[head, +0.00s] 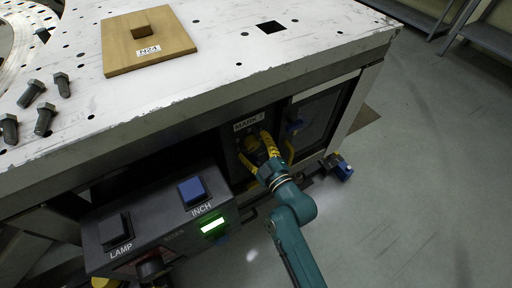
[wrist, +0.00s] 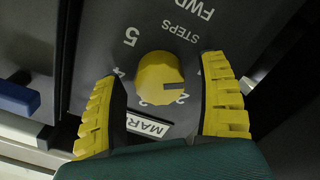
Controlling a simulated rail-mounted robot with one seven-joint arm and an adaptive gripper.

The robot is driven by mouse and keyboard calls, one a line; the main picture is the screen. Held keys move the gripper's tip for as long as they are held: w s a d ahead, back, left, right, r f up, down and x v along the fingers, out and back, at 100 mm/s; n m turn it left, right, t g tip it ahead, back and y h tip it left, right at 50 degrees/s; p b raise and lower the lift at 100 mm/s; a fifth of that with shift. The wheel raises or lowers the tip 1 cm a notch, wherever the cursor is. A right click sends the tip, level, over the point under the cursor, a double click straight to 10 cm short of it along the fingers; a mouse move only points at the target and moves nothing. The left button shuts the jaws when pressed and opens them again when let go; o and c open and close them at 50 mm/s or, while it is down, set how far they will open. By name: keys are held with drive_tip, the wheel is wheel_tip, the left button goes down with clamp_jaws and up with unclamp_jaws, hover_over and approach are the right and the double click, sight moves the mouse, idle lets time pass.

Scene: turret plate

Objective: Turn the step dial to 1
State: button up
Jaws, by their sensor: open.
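The step dial (wrist: 158,74) is a round yellow knob on a dark panel (wrist: 205,40), seen upside down in the wrist view. Its dark pointer line runs to the right in the picture, just above the printed 2. The 5, 4, 3 and 2 show around it; I cannot see a 1. My gripper (wrist: 165,110) is open, with one yellow ribbed finger on each side of the dial and a gap to each. The dial is also partly visible in the head view (head: 251,145), between the fingers of my gripper (head: 264,157).
A label starting MARK (head: 249,122) sits by the dial. A control box (head: 150,235) with LAMP and blue INCH (head: 192,190) buttons stands left of my arm. The metal tabletop (head: 220,60) overhangs the panel. It carries bolts (head: 38,105) and a wooden block (head: 147,42).

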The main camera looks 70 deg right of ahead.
drive_tip(key=v, duration=1.2)
drive_tip(key=shift+f, duration=0.1)
